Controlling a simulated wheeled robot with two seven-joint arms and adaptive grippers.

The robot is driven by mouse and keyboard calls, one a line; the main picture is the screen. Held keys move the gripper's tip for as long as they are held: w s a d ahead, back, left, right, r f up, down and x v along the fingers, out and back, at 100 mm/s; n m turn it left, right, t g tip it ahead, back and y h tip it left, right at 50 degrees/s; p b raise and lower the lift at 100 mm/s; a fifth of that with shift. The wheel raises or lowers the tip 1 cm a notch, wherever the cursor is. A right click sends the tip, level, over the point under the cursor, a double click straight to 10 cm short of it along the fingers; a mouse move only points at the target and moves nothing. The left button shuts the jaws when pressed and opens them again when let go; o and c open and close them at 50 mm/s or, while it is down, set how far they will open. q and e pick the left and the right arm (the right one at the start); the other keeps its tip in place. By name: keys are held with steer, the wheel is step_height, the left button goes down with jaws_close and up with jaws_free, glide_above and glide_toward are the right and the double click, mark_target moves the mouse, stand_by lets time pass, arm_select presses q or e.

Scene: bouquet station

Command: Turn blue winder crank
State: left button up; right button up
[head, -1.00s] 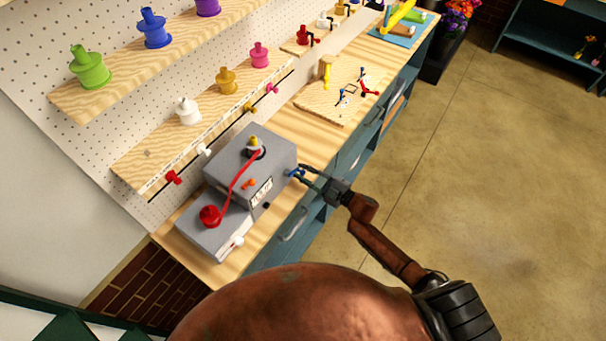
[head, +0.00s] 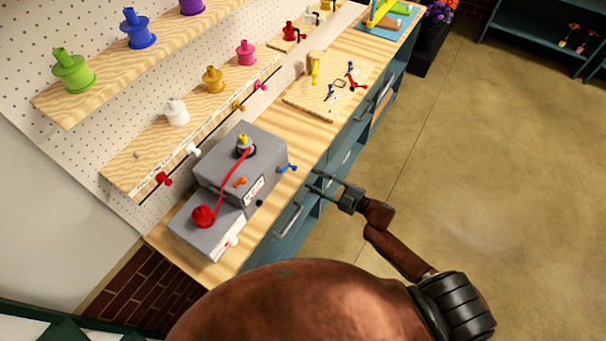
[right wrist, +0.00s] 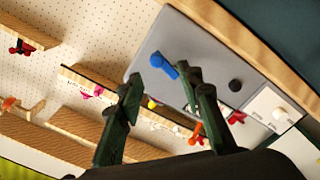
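The blue winder crank (head: 287,168) sticks out of the right side of the grey winder box (head: 224,152). In the right wrist view the blue crank (right wrist: 163,65) shows beyond the fingertips, in the space between them. My right gripper (head: 313,182) is open and empty, a short way right of the crank and apart from it. Its two dark green fingers (right wrist: 163,86) are spread in the right wrist view. A red ribbon (head: 236,182) runs from the red spool (head: 202,216) to the yellow-tipped post on the box top. My left gripper is not in view.
An orange knob (head: 240,182) and a black knob (head: 259,203) are on the box. Spools stand on the shelves behind, with small cranks along the lower shelf's edge. A wooden board (head: 300,101) with small tools lies farther back. Drawer handles (head: 288,220) stick out below the bench top.

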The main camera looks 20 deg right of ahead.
steer(key=shift+v, duration=1.55)
